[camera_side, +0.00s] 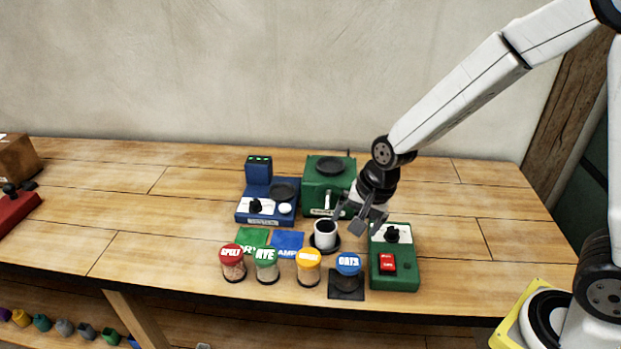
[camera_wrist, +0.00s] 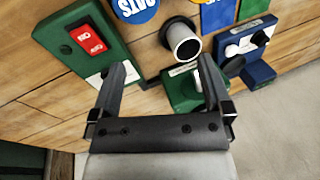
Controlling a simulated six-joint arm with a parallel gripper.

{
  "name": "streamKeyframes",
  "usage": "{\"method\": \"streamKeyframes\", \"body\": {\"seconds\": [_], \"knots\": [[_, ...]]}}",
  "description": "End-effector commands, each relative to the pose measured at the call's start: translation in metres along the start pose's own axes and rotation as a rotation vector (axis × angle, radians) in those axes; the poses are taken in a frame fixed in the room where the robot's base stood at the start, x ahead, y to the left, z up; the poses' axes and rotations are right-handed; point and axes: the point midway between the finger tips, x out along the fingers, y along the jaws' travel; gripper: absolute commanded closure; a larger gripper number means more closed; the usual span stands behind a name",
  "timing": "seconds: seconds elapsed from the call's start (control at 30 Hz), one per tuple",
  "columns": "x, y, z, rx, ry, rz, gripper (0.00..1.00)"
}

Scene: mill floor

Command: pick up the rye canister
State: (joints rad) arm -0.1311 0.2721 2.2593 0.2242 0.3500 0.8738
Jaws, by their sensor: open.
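The rye canister (camera_side: 265,264) is a clear jar with a green lid lettered RYE. It stands upright in the front row on the table, between the red-lidded spelt canister (camera_side: 232,263) and a yellow-lidded canister (camera_side: 308,267). My gripper (camera_side: 358,225) is open and empty, above the table to the right of the rye canister and near the white cup (camera_side: 325,235). In the wrist view my gripper (camera_wrist: 162,75) shows both fingers apart with nothing between them that it holds. The rye canister is not visible in the wrist view.
The blue-lidded oats canister (camera_side: 348,266) stands on a dark pad at the row's right end. A green switch box (camera_side: 395,270) is right of it. A blue scale (camera_side: 267,205) and green mill (camera_side: 327,182) stand behind. Green and blue cards lie behind the canisters. The table's left is mostly clear.

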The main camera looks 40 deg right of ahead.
Motion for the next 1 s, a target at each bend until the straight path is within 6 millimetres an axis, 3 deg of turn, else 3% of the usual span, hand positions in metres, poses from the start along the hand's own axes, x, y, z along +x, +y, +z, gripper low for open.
{"method": "streamKeyframes", "body": {"seconds": [0.7,1.0], "knots": [[0.069,-0.112,0.036,1.105,-0.141,-0.026,0.00],[0.087,-0.135,0.050,1.379,-0.184,-0.007,0.00]]}}
